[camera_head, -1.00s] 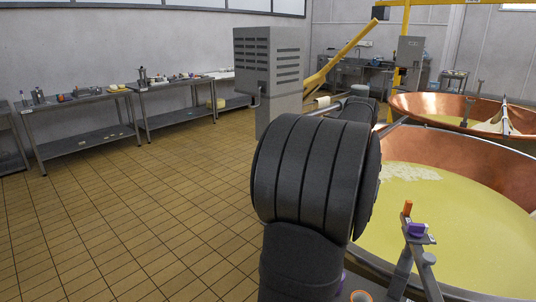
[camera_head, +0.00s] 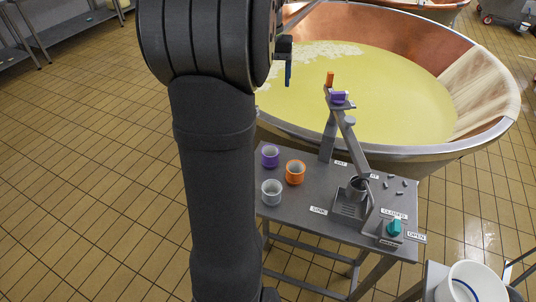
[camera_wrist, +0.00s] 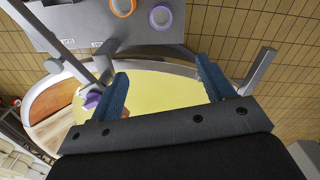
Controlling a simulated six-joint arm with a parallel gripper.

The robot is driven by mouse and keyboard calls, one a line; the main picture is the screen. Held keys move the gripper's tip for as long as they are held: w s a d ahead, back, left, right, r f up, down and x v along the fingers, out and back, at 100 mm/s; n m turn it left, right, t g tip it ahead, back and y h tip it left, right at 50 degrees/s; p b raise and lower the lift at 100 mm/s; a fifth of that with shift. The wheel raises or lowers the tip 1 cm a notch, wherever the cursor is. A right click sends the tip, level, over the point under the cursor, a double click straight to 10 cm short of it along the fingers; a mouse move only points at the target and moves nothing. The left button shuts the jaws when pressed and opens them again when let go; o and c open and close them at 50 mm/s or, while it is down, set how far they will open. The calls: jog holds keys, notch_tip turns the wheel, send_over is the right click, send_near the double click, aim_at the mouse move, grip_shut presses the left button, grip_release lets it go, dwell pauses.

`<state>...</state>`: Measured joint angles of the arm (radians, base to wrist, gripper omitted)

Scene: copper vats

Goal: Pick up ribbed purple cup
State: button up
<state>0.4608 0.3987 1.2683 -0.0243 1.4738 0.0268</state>
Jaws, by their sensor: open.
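The ribbed purple cup (camera_head: 270,156) stands upright at the left back edge of a grey metal table (camera_head: 300,222). In the wrist view the cup (camera_wrist: 160,17) is near the top edge, beyond the fingertips and apart from them. My gripper (camera_wrist: 164,80) is open and empty, its two blue fingers spread wide over the yellow vat content.
An orange cup (camera_head: 295,172) and a pale grey cup (camera_head: 271,192) stand close to the purple one. A lever stand (camera_head: 344,128) with a purple piece rises beside the copper vat (camera_head: 480,95). A teal knob (camera_head: 394,228) is at the table's right. A white bucket (camera_head: 468,284) stands lower right.

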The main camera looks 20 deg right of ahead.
notch_tip(320, 180, down, 6)
jog(key=n, duration=0.9)
jog(key=n+h, duration=0.2)
jog(key=n, duration=0.9)
send_near(270, 157)
jog(key=shift+g, duration=0.3)
jog(key=f, duration=0.2)
jog(key=w+d+f, duration=0.1)
jog(key=f, duration=0.1)
jog(key=d+f, duration=0.1)
jog(key=f, duration=0.1)
jog(key=shift+w+d+f, duration=0.1)
jog(key=shift+w+d, duration=0.1)
jog(key=shift+w, duration=0.2)
jog(key=shift+w+d+f, duration=0.1)
jog(key=shift+d+f, duration=0.05)
jog(key=shift+f, duration=0.85)
jog(key=shift+w+d+f, duration=0.1)
jog(key=shift+f, duration=0.9)
jog(key=shift+w+d+f, duration=0.1)
jog(key=shift+d+f, duration=0.05)
jog(key=shift+f, duration=0.85)
jog(key=c, duration=1)
jog(key=shift+r, duration=0.1)
jog(key=shift+c, duration=0.2)
